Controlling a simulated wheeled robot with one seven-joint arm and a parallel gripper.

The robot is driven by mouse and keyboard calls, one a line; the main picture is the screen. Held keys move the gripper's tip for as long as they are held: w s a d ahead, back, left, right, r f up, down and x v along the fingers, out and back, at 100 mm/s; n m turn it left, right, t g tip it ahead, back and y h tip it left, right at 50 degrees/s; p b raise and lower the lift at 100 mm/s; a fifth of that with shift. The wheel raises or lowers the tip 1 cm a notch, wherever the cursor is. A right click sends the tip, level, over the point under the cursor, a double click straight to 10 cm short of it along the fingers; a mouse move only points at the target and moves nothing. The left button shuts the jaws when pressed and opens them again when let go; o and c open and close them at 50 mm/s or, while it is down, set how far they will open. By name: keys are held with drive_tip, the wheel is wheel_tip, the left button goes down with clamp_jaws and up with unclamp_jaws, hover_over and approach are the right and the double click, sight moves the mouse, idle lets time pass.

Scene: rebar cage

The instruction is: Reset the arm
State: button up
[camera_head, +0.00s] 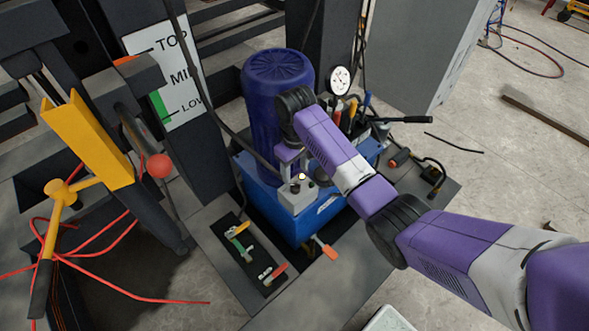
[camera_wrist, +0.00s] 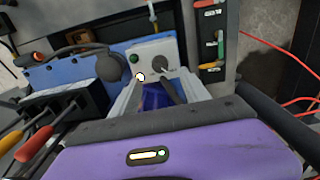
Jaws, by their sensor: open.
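My purple and grey arm reaches in from the lower right in the head view. It bends down at a dark wrist joint, and my gripper (camera_head: 291,170) hangs over the front of a blue hydraulic power unit (camera_head: 318,214). In the wrist view my gripper (camera_wrist: 158,92) is open, with pale fingers apart and nothing held between them. Behind it is a light grey control panel (camera_wrist: 155,55) with a lit button (camera_wrist: 140,77), a green button and a dark knob. I cannot tell whether the fingertips touch the unit.
A blue motor (camera_head: 262,95) and a pressure gauge (camera_head: 339,80) stand close to my wrist. A lever strip (camera_head: 248,255) lies at the front. A yellow channel (camera_head: 88,138), a red ball knob (camera_head: 158,166) and red cables are at left. Open floor lies at right.

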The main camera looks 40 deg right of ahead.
drive_tip(key=s+a+f+t+y, duration=0.1)
drive_tip(key=a+f+t, duration=0.1)
drive_tip(key=a+f, duration=0.35)
drive_tip(key=s+a+f+t, duration=0.2)
drive_tip(key=a, duration=0.6)
drive_tip(key=s+a+m+t, duration=0.1)
drive_tip(key=s+a+t, duration=0.2)
drive_tip(key=s+a, duration=0.65)
drive_tip(key=s+d+r+t, duration=0.3)
drive_tip(key=s+r+t, duration=0.1)
drive_tip(key=s+r, duration=0.7)
drive_tip(key=s+d+r+t+h+p, duration=0.1)
drive_tip(key=s+d+r+t, duration=0.2)
drive_tip(key=s+r, duration=0.9)
wheel_tip(320, 180, up, 4)
drive_tip(key=shift+s+f+n+t, duration=0.2)
drive_tip(key=shift+s+n+t, duration=0.05)
drive_tip(key=shift+n+t, duration=0.15)
drive_tip(key=shift+d, duration=0.1)
